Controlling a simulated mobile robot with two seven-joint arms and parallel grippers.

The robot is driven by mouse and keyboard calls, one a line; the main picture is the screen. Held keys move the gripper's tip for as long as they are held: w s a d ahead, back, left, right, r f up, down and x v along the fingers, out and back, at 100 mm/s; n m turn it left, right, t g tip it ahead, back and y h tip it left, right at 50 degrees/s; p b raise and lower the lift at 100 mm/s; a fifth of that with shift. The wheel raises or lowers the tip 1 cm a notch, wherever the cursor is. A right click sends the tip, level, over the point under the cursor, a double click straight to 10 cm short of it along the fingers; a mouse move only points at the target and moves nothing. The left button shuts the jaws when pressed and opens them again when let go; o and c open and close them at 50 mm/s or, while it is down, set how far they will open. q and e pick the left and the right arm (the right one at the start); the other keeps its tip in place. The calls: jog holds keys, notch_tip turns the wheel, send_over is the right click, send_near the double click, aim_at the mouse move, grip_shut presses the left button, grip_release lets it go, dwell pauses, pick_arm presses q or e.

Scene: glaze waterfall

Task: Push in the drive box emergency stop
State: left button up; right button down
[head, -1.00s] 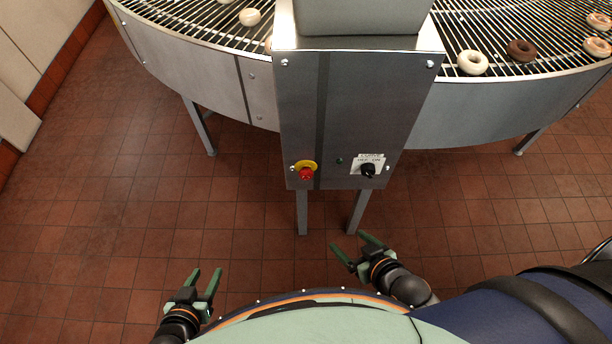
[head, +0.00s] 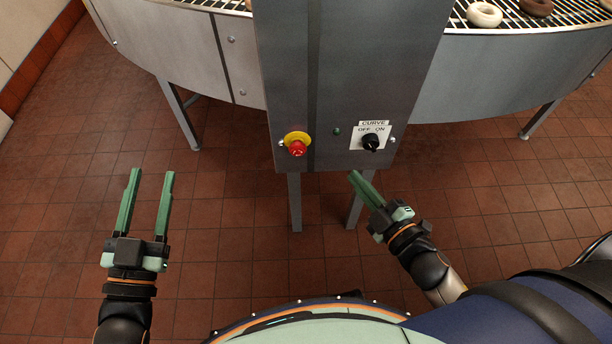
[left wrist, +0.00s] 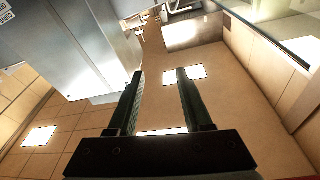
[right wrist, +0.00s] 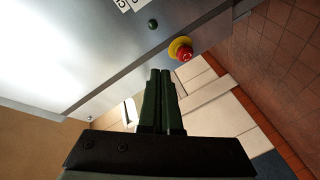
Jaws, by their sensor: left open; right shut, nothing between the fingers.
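The emergency stop is a red mushroom button (head: 297,148) on a yellow ring, low on the left of the grey drive box (head: 350,70). It also shows in the right wrist view (right wrist: 184,54), above and right of the fingertips. My right gripper (head: 355,174) is shut and empty, just below the box's lower edge, to the right of the button and apart from it. Its closed fingers show in the right wrist view (right wrist: 160,72). My left gripper (head: 152,172) is open and empty over the floor, well left of the box. Whether the button is pressed in cannot be told.
A black selector knob (head: 371,142) on a white OFF/ON plate marked CURVE sits right of the button, with a small green indicator (head: 336,131) between. The curved conveyor (head: 520,65) carries doughnuts behind the box. Metal legs (head: 295,205) stand below. The tiled floor in front is clear.

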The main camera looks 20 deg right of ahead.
pick_arm(q)
jog(key=s+d+r+m+t+h+b, duration=0.2)
jog(key=s+r+m+t+h+b, duration=0.1)
jog(key=s+r+m+h+b, duration=0.4)
jog(key=shift+s+r+h+b, duration=0.15)
jog(key=shift+h+b, duration=0.95)
pick_arm(e)
jog(key=a+f+n+g+y, duration=0.1)
jog(key=a+f+n+y, duration=0.2)
jog(key=n, duration=0.8)
notch_tip(320, 180, down, 3)
jog(key=y, duration=0.2)
jog(key=shift+s+a+y, duration=0.25)
jog(key=shift+s+y, duration=0.15)
jog(key=shift+w, duration=0.1)
send_near(294, 153)
jog(key=a, duration=0.4)
jog(key=shift+w+d, duration=0.2)
jog(key=shift+w, duration=1.05)
jog(key=shift+w+d, duration=0.15)
jog(key=shift+w, duration=1.1)
